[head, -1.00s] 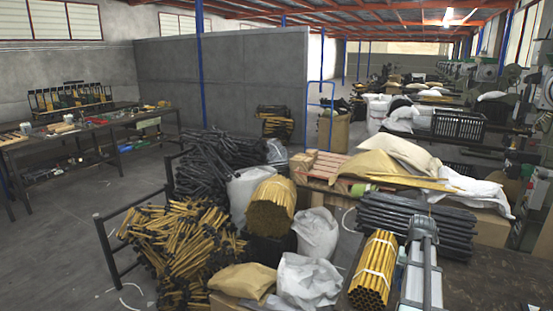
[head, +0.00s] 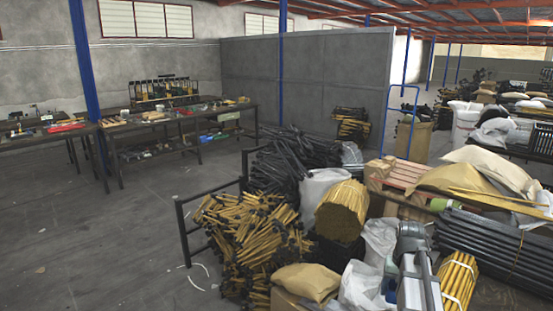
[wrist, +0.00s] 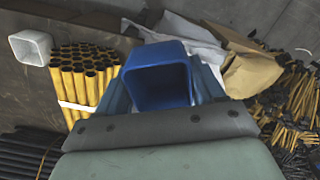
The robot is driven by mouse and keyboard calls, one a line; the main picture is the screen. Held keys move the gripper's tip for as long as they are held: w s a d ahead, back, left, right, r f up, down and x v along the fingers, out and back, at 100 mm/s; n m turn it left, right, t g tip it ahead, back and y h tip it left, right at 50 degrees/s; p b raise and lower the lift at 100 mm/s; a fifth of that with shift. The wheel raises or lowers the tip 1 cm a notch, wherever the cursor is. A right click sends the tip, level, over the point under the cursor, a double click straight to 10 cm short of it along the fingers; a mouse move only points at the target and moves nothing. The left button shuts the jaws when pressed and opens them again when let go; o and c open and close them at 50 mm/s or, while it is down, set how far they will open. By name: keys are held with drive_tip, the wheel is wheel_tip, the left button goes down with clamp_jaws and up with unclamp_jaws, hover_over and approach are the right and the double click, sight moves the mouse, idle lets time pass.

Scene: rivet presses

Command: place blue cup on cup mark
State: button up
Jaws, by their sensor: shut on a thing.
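The blue cup (wrist: 158,75) is in the wrist view, square-mouthed, with its open end towards the camera. My gripper (wrist: 158,92) is shut on it, with a finger on each side of the cup. The cup's lower part is hidden behind the gripper. In the head view my grey arm is at the bottom right, and I cannot make out the cup there. I do not see a cup mark in either view.
A white square cup (wrist: 30,47) stands on a dark surface beside a bundle of yellow tubes (wrist: 88,75). Piled yellow rods (head: 250,240) and sacks (head: 305,280) crowd the area near my arm. A workbench (head: 180,115) is at the far left, beyond open floor (head: 110,230).

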drive_tip(key=w+a+n, duration=0.3)
drive_tip(key=a, duration=1.7)
drive_tip(key=shift+r+n, duration=0.4)
drive_tip(key=shift+w, duration=0.1)
